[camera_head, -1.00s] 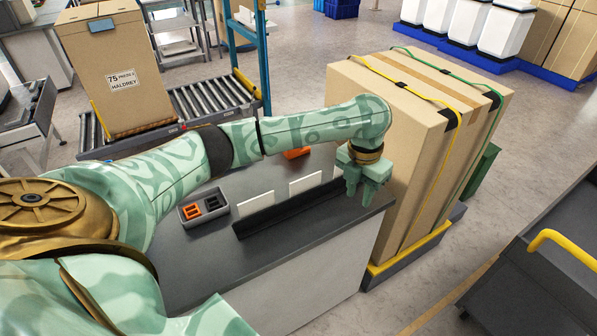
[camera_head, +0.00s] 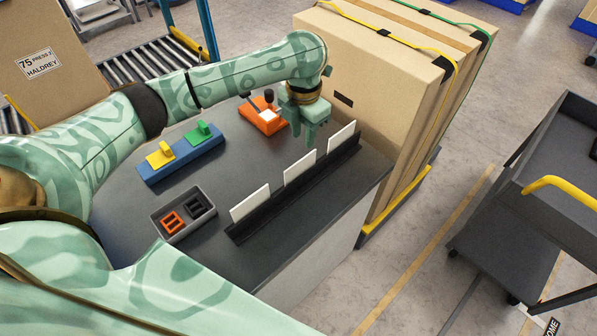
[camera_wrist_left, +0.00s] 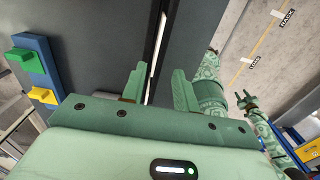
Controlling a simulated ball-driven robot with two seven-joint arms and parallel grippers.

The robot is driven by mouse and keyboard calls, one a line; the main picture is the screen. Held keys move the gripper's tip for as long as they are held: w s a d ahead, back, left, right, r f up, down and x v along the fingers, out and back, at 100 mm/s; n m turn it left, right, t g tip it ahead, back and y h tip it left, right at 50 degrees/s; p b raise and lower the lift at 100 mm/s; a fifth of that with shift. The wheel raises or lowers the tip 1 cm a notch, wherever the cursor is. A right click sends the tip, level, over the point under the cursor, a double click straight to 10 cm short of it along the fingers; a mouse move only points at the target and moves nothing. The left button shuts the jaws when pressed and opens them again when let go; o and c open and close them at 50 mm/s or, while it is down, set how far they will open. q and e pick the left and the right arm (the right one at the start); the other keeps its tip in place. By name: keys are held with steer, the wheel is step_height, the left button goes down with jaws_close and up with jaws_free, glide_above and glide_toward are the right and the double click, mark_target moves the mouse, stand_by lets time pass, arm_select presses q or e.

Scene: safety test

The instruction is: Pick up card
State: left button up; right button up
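Three white cards stand upright in a long black rack on the dark grey table: a near card (camera_head: 250,204), a middle card (camera_head: 299,167) and a far card (camera_head: 342,136). My left gripper (camera_head: 308,138) hangs fingers-down above the table, behind the rack between the middle and far cards. In the left wrist view its two fingers (camera_wrist_left: 158,88) are apart with nothing held, and a thin white card edge (camera_wrist_left: 154,62) by the black rack shows between them. My right gripper (camera_wrist_left: 247,101) shows small in that view, its fingers apart. The head view does not show it.
A grey tray (camera_head: 160,229) holds an orange and a black part. A blue block (camera_head: 157,175) carries yellow and green pieces. A large strapped carton (camera_head: 370,85) stands close beyond the table. The table middle is clear.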

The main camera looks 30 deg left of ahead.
arm_select(q)
steer(key=b, duration=0.2)
glide_above(300, 162)
steer(key=f, duration=0.5)
steer(key=shift+w+f, duration=0.2)
steer(key=shift+w, duration=0.2)
steer(key=shift+f, duration=0.35)
step_height(300, 162, down, 5)
steer(key=shift+s+a+r+b, duration=0.1)
steer(key=shift+s+b, duration=0.05)
steer(key=shift+b, duration=0.8)
steer(key=shift+r, duration=0.1)
jaws_close()
